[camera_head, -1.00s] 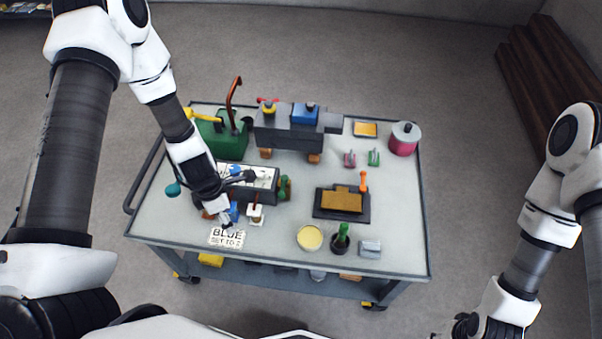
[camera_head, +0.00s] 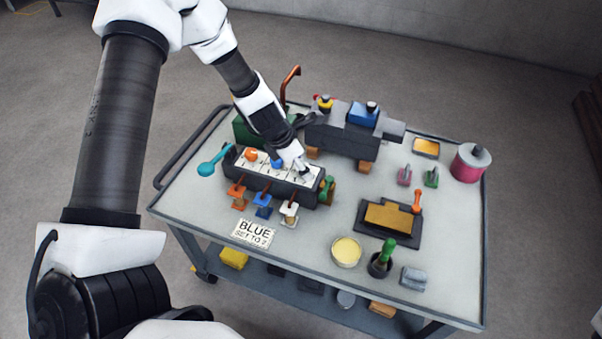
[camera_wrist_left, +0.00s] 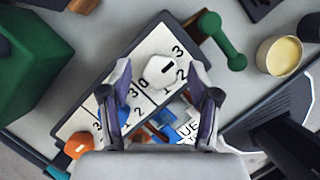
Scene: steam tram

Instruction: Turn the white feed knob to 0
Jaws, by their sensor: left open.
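The white feed knob (camera_wrist_left: 158,72) sits on the white scale of a dark box. The dark line on it points to the upper right, roughly toward the 3; a 0 shows at its lower left. My left gripper (camera_wrist_left: 160,78) is open, with one finger on each side of the knob; contact cannot be told. My right gripper is out of view.
A green handle (camera_head: 327,186) is at the box's right end and a teal-ended lever (camera_head: 208,168) at its left. A card reading "BLUE SET TO 2" (camera_head: 254,233) lies in front. A grey machine (camera_head: 343,133) stands behind. The cart's front right is partly clear.

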